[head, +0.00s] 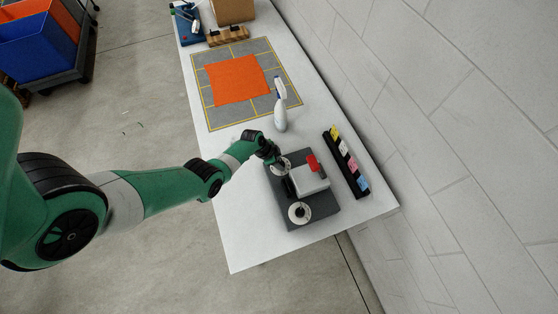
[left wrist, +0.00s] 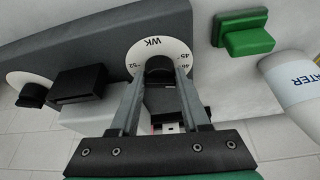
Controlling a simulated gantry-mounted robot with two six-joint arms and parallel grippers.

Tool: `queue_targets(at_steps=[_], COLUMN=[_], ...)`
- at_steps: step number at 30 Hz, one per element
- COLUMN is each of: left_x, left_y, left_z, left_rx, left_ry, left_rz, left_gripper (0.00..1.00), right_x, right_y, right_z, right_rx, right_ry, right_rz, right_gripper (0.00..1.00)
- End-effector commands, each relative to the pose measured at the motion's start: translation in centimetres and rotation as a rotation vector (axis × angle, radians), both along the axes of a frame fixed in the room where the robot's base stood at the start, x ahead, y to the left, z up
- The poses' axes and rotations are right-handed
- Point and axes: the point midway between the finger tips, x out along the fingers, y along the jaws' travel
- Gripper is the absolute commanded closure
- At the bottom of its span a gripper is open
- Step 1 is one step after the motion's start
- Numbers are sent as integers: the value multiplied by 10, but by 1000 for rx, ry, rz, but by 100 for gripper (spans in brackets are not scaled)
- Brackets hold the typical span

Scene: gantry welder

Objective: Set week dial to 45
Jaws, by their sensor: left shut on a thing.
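The week dial (left wrist: 158,47) is a white disc marked WK on the dark grey device (head: 322,216). In the left wrist view, 45 and 46 show at its right and 52 at its left; I cannot tell which number is set. My left gripper (left wrist: 160,72) is shut on the dial's black knob (left wrist: 159,66), one finger on each side. In the head view the left gripper (head: 273,157) is at the device's far left corner and partly covers this dial (head: 284,163). My right gripper is in neither view.
A second dial (head: 299,212) with a black knob is at the device's near end. A red part (head: 312,162) is beside the light grey block (head: 311,179). A white bottle (head: 281,117) stands just beyond. A black card strip (head: 346,163) lies to the right.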

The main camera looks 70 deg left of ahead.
Motion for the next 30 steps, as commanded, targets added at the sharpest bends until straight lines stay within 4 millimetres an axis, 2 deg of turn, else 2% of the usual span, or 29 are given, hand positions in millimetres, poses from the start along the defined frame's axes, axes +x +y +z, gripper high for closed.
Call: queue_targets(at_steps=[8, 21, 30], left_x=[0, 0, 1], left_y=[-1, -3, -3], left_z=[1, 1, 0], left_rx=[1, 2, 1], left_ry=[0, -1, -1], left_rz=[97, 392, 511], left_gripper=[100, 100, 100], right_x=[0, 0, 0], right_y=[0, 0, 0], right_z=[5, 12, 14], right_rx=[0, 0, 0], right_ry=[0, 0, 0], right_rz=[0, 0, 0], right_gripper=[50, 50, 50])
